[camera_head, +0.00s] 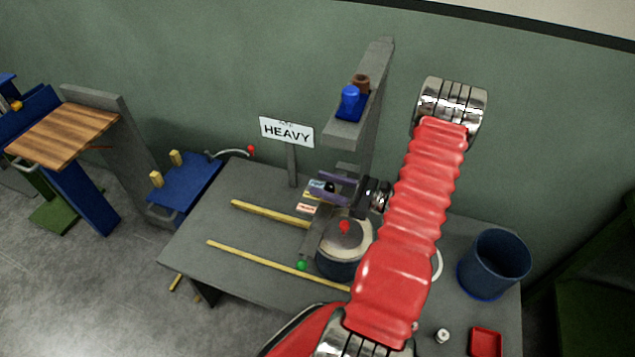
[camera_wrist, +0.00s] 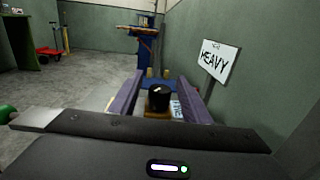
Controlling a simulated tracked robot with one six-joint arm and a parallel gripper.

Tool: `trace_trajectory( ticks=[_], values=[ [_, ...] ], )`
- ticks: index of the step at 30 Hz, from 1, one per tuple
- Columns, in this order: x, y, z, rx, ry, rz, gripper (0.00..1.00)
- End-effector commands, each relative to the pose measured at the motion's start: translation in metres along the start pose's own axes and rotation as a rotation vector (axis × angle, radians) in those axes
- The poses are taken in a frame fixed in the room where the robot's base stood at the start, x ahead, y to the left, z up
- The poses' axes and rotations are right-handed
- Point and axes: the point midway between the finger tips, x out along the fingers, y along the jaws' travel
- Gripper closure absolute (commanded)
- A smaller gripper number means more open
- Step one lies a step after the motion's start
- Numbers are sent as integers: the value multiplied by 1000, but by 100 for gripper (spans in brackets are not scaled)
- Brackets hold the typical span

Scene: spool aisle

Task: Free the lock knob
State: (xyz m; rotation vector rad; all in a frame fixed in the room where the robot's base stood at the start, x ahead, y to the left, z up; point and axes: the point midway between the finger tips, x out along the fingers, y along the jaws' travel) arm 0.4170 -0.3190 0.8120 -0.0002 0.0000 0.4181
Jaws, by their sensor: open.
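The lock knob, a short black cylinder, shows in the wrist view (camera_wrist: 159,97) between my gripper's two purple fingers, with a tan piece beneath it. In the head view the black knob (camera_head: 330,187) also appears between the fingers. My gripper (camera_head: 327,186) is open around it, one finger on each side. In the wrist view, gaps show between the knob and both fingers of my gripper (camera_wrist: 160,88). Whether the fingers touch it lower down is hidden.
A grey post with an overhanging arm (camera_head: 345,130) stands behind, topped by a blue piece (camera_head: 350,103). A HEAVY sign (camera_head: 287,132) is close by. A round drum with a red ball (camera_head: 344,227), a blue bin (camera_head: 494,265) and a red tray (camera_head: 486,343) share the table.

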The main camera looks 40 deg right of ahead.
Motion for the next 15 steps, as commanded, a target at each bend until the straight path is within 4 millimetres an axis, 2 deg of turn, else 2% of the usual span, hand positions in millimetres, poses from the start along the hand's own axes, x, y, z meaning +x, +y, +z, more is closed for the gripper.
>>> trace_trajectory(
  ticks=[6, 15],
  values=[
    [20, 0, 0, 0, 1, 2, 57],
    [23, 0, 0, 0, 0, -2, 57]
  ],
)
